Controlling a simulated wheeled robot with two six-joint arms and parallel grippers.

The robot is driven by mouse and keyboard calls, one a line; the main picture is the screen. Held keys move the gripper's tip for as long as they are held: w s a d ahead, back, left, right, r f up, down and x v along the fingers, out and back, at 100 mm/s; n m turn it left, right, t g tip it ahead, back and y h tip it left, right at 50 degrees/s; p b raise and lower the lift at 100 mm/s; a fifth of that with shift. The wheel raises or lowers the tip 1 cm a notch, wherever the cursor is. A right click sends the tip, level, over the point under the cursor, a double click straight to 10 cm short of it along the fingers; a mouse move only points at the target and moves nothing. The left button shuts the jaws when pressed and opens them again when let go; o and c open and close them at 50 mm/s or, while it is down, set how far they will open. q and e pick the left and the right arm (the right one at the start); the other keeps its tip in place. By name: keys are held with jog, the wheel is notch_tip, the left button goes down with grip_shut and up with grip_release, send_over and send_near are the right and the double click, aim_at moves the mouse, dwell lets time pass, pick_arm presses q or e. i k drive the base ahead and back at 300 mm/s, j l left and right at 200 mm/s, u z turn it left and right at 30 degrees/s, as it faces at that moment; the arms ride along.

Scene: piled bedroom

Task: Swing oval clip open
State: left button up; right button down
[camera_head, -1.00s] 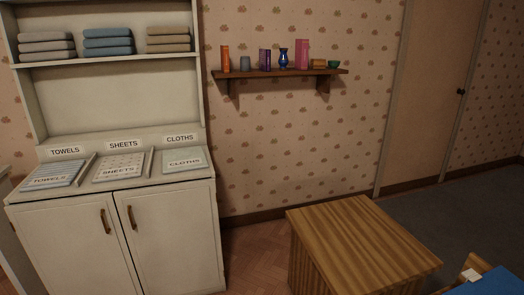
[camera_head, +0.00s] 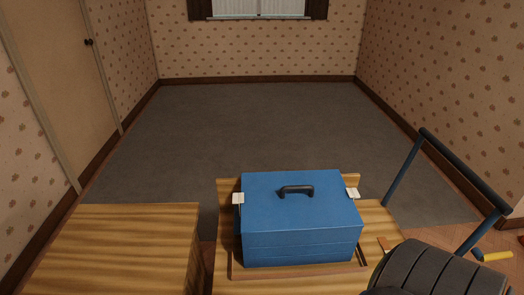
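A blue box (camera_head: 300,226) with a black handle (camera_head: 296,191) on its lid stands upright on a wooden stand (camera_head: 222,280). A small white clip (camera_head: 238,198) sits at its left edge and another white clip (camera_head: 352,193) at its right edge. The clips are too small to tell which is the oval one or whether either is open. The box's lid looks shut. Neither of my grippers shows in the head view.
A wooden block table (camera_head: 120,250) stands left of the box, with a narrow gap between. At right are a dark ribbed rounded object (camera_head: 440,272), a blue-framed bar (camera_head: 462,170) and a yellow handle (camera_head: 496,256). Grey carpet (camera_head: 250,120) lies clear behind.

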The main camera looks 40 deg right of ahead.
aim_at(237, 198)
jog(key=i+j+z, duration=0.1)
jog(key=z, duration=0.35)
jog(key=i+j+z, duration=0.2)
jog(key=z, duration=0.2)
jog(key=i+j+z, duration=0.25)
jog(key=z, duration=0.2)
jog(key=i+j+z, duration=0.1)
jog(key=j+z, duration=0.2)
jog(key=z, duration=0.15)
